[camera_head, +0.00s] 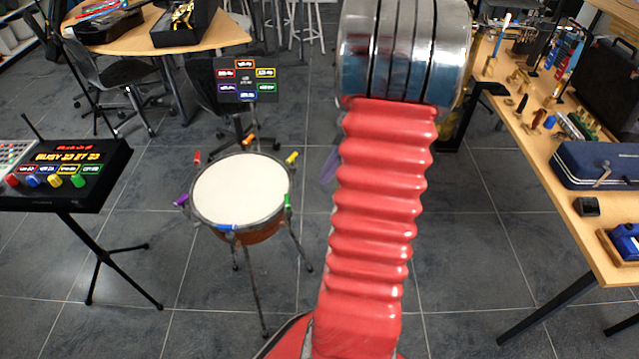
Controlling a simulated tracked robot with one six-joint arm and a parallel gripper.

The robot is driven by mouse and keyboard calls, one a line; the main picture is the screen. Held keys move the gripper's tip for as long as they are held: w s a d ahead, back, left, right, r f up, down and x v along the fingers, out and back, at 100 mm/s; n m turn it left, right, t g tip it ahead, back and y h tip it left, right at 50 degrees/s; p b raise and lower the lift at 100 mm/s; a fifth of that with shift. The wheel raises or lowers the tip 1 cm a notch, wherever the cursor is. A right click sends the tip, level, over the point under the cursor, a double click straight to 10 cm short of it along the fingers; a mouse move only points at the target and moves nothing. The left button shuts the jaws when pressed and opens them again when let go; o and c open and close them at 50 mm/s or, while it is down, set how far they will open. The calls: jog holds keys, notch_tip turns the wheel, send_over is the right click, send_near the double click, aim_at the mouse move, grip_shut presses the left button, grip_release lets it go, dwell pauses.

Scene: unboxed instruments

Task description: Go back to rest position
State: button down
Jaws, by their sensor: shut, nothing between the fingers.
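My own arm fills the centre of the view. Its red ribbed sleeve rises from the bottom edge to a shiny metal joint at the top. My gripper does not show; it is out of the picture or hidden behind the arm. I cannot see its fingers or anything at them.
A drum (240,190) on legs stands left of my arm, with a small panel (247,80) behind it. A black console (65,175) on a stand is at far left. A wooden bench (535,165) with a blue case (597,165) is at right. Tiled floor (470,260) between is clear.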

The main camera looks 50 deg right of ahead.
jog(key=shift+s+d+r, duration=0.15)
jog(key=shift+s+r, duration=0.05)
jog(key=shift+r, duration=0.3)
dwell(0.4)
